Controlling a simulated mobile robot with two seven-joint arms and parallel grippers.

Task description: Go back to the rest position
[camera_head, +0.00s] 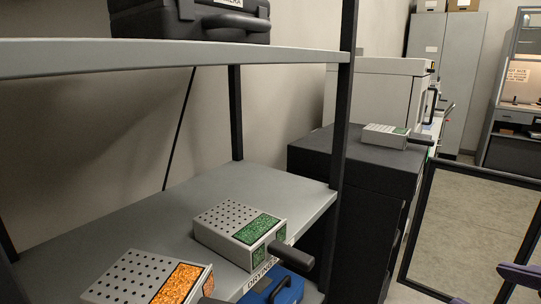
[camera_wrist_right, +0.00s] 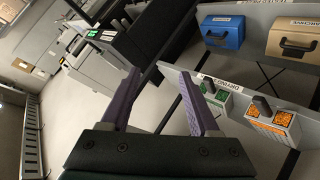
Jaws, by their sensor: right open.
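My right gripper (camera_wrist_right: 159,72) is open in the right wrist view, with two purple fingers apart and nothing between them. In the head view only a purple finger tip (camera_head: 520,275) shows at the lower right edge, well right of the shelf. My left gripper is in neither view. On the middle shelf (camera_head: 85,225) sit a perforated grey box with a green window (camera_head: 240,222) and one with an orange window (camera_head: 150,279). Both have dark handles and also show in the right wrist view, green (camera_wrist_right: 213,96) and orange (camera_wrist_right: 272,124).
A black case (camera_head: 190,20) stands on the upper shelf, a blue case (camera_head: 272,289) below the middle one. A dark cabinet (camera_head: 355,160) carries another perforated box (camera_head: 385,133), near a white machine (camera_head: 380,85). A black frame (camera_head: 428,225) stands over the floor at right.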

